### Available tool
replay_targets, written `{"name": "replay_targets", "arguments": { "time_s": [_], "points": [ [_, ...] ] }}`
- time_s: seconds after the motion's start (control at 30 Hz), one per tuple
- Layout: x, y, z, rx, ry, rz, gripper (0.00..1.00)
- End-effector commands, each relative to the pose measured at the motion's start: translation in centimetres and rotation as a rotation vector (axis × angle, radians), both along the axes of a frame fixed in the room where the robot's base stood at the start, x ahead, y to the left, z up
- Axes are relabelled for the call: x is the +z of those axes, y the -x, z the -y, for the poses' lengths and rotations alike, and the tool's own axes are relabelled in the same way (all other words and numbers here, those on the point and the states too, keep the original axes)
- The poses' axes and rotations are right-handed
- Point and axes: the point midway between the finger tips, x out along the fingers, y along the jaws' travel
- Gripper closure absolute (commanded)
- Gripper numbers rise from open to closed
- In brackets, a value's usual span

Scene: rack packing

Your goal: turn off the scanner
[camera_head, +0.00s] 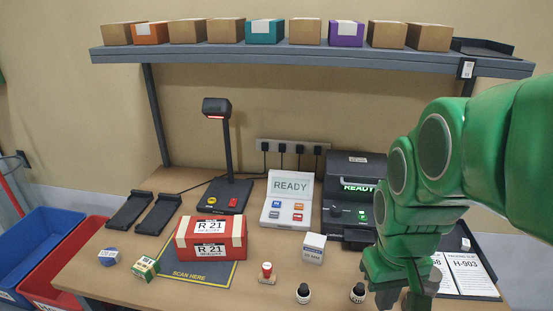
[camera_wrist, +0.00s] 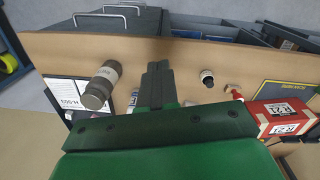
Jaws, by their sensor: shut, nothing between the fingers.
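The scanner (camera_head: 215,108) is a dark head on an upright post at the back of the desk, with a red glow under the head. Its base (camera_head: 222,195) carries a round yellow button (camera_head: 211,201) and a red switch (camera_head: 233,203). My gripper (camera_head: 404,300) is at the front right of the desk, well apart from the scanner and partly hidden by my green arm. In the wrist view my gripper (camera_wrist: 158,68) has its fingers together and empty, over the desk edge. I cannot make out the scanner in the wrist view.
A red box (camera_head: 210,238) stands on the scan mat (camera_head: 190,272) before the scanner. A READY display unit (camera_head: 289,201) and a black printer-like machine (camera_head: 350,177) stand to its right. Small bottles (camera_head: 303,293) and a stamp (camera_head: 267,273) stand in front. A parcel shelf (camera_head: 300,56) hangs above.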

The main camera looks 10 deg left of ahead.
Motion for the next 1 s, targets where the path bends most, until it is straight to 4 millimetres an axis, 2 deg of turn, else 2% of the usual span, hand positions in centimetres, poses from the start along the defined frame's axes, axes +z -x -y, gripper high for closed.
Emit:
{"name": "replay_targets", "arguments": {
  "time_s": [0.03,0.2,0.67,1.0],
  "points": [
    [0.3,-1.2,-0.3,0.018,0.003,0.006,1.0],
    [1.7,-4.7,-0.9,0.067,0.014,0.019,1.0],
    [4.7,-13.4,-3.3,0.195,0.043,0.029,1.0],
    [6.2,-19.6,-5.9,0.299,0.066,0.035,1.0]
  ]
}}
